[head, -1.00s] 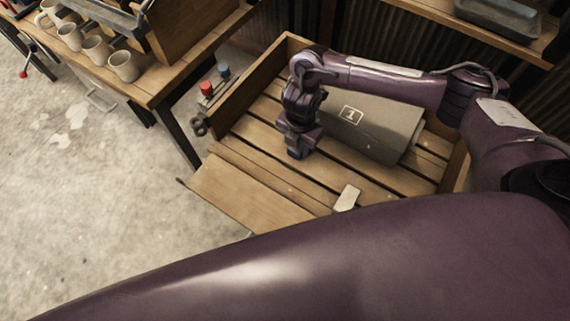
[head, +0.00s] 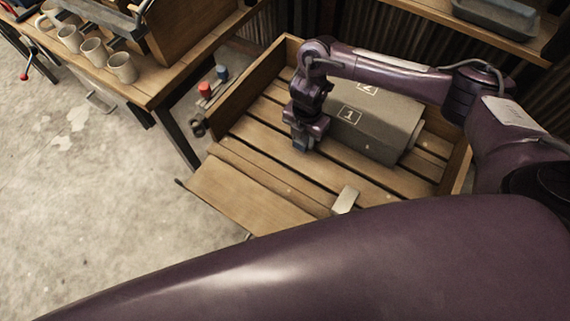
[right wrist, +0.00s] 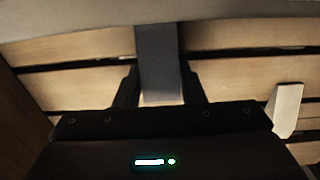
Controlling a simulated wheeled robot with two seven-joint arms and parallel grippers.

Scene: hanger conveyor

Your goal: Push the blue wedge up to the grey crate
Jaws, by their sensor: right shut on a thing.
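The grey crate (head: 383,135), marked 1 and 2 on top, lies on the slatted wooden surface in the head view. Its edge crosses the top of the right wrist view (right wrist: 90,14). My right gripper (head: 302,146) is low over the slats at the crate's left side. In the right wrist view my right gripper (right wrist: 160,92) is shut on the blue wedge (right wrist: 157,52), which looks dark blue-grey. The wedge's far end appears to meet the crate's edge; I cannot tell whether they touch. My left gripper is out of view.
A pale block (head: 346,199) lies on the slats near the front. A wooden side wall (head: 240,88) bounds the slats at the left. A bench with several mugs (head: 122,67) stands further left. My own arm link covers the foreground.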

